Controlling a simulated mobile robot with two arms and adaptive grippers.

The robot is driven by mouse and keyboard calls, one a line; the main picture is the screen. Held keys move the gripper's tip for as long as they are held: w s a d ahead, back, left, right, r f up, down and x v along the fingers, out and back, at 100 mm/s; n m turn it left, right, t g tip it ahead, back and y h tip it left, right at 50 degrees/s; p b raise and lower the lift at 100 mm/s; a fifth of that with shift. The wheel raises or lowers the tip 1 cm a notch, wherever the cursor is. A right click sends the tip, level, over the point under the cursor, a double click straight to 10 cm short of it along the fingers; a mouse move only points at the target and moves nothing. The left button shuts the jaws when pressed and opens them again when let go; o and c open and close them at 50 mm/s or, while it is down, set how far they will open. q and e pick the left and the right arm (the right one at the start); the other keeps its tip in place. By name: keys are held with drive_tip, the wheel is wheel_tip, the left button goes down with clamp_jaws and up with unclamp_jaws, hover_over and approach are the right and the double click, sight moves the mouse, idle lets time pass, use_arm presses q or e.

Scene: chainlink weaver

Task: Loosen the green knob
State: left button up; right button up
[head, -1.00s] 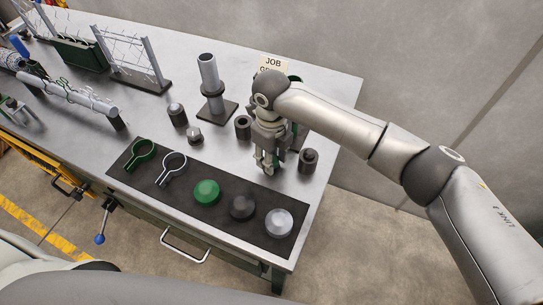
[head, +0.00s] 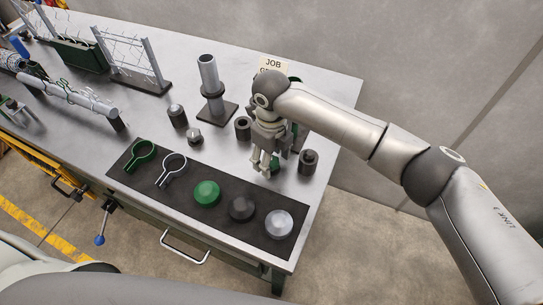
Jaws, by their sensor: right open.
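A green domed knob (head: 207,193) lies on the dark mat (head: 165,200) at the front of the metal bench. My right gripper (head: 265,168) points down over the bench, behind and to the right of this dome and apart from it. Its fingers are open, and I see nothing held between them. Some green (head: 296,79) shows just behind my right wrist, mostly hidden by the arm, so I cannot tell its shape. My left gripper is not in view.
A black dome (head: 242,207), a silver dome (head: 279,224) and two ring-ended clamps, one green (head: 140,153), share the mat. Dark cylinders (head: 309,161) (head: 243,127) stand close to the gripper. A post (head: 209,78) and a sign (head: 273,63) stand behind.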

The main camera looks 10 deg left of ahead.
wheel_tip(320, 180, up, 12)
idle(0.4)
drive_tip(key=shift+f, duration=0.1)
idle(0.3)
